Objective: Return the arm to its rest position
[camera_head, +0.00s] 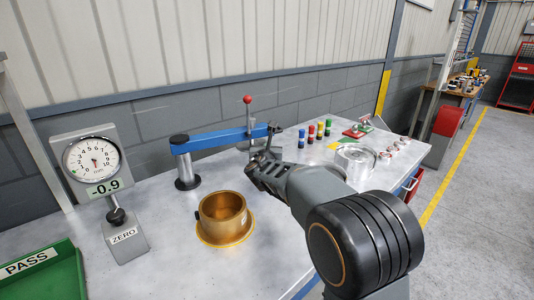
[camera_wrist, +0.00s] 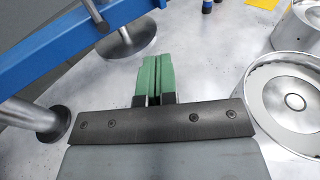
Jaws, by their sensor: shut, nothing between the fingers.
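My gripper (camera_head: 256,167) is over the workbench, beside the blue lever arm of a press. In the wrist view its green fingers (camera_wrist: 154,78) are together, with nothing between them. My dark grey arm reaches in from the lower right of the head view and hides part of the bench behind it.
The blue press arm (camera_head: 218,139) with a red-knobbed lever (camera_head: 248,100) stands just behind my gripper. A brass cup (camera_head: 224,217), a dial gauge (camera_head: 92,158) and a green PASS tray (camera_head: 44,274) are to the left. Silver round parts (camera_head: 355,160) and several coloured cylinders (camera_head: 319,129) are to the right.

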